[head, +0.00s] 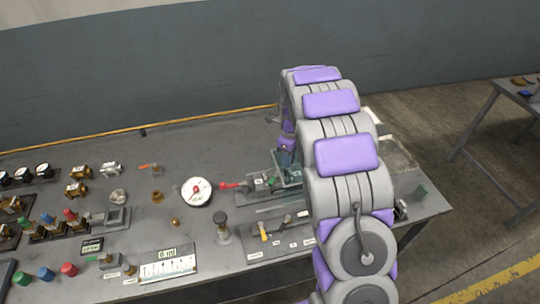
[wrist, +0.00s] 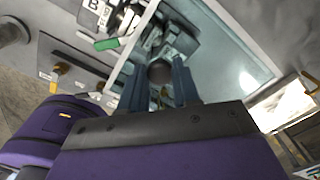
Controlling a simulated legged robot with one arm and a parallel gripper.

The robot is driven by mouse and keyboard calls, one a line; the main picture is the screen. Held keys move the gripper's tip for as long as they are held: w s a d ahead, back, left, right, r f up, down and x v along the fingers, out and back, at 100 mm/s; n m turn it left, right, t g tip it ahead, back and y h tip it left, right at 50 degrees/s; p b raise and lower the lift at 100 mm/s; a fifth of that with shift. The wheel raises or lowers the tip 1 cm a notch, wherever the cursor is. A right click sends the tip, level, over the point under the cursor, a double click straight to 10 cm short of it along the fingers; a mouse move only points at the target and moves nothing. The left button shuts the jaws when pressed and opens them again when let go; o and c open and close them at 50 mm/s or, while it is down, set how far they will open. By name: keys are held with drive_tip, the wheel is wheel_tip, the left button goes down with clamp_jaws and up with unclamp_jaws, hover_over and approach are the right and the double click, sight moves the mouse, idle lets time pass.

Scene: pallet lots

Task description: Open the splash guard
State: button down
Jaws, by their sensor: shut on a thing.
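The splash guard (wrist: 240,66) is a clear, pale-green panel with a light edge, and fills much of the upper middle of the wrist view. In the head view the guard (head: 290,178) shows as a small greenish clear piece beside my arm, partly hidden by it. My gripper (wrist: 160,85) has its two blue-grey fingers on either side of a dark round knob (wrist: 159,72), and is shut on it. In the head view my gripper (head: 287,155) is low over the bench, and its fingertips are hard to make out. How far the guard is tilted I cannot tell.
Brass fittings and coloured buttons stand at left. A second table (head: 505,88) is at far right.

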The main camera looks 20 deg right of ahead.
drive_tip(key=d+p, duration=0.2)
drive_tip(key=d, duration=0.8)
drive_tip(key=shift+d, duration=0.25)
drive_tip(key=c, duration=0.8)
unclamp_jaws()
drive_tip(key=shift+r, duration=0.1)
wheel_tip(320, 180, up, 17)
drive_tip(key=p, duration=0.2)
drive_tip(key=shift+p, duration=0.3)
drive_tip(key=shift+w, duration=0.1)
